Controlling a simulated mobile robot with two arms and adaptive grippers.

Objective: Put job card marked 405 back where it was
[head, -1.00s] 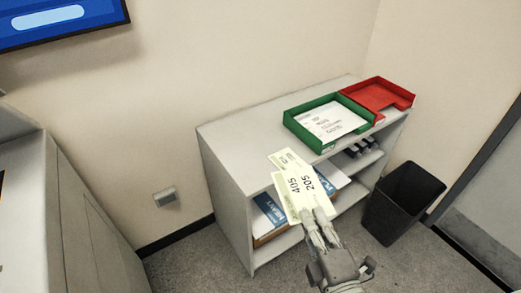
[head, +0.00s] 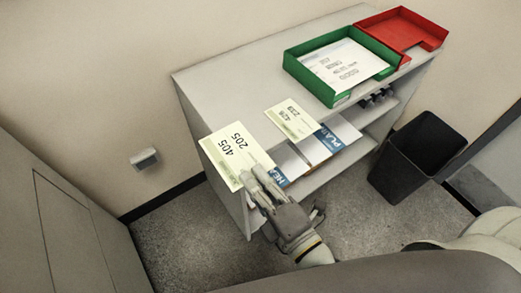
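The job card marked 405 (head: 233,152) is pale yellow, also printed 205, and is seen face up. My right gripper (head: 263,174) is shut on its lower right edge. The card appears over the front left part of the grey shelf unit's top (head: 222,94); I cannot tell whether it touches. A second pale yellow card (head: 292,119), with smaller numbers hard to read, lies by the top's front edge, to the right of the held card. My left gripper is not in view.
A green tray (head: 315,91) with a white printed sheet (head: 345,63) and an empty red tray (head: 405,28) stand on the top's right part. Blue and white papers (head: 328,142) lie on the shelf below. A black bin (head: 418,155) stands right of the unit. The top's left back is bare.

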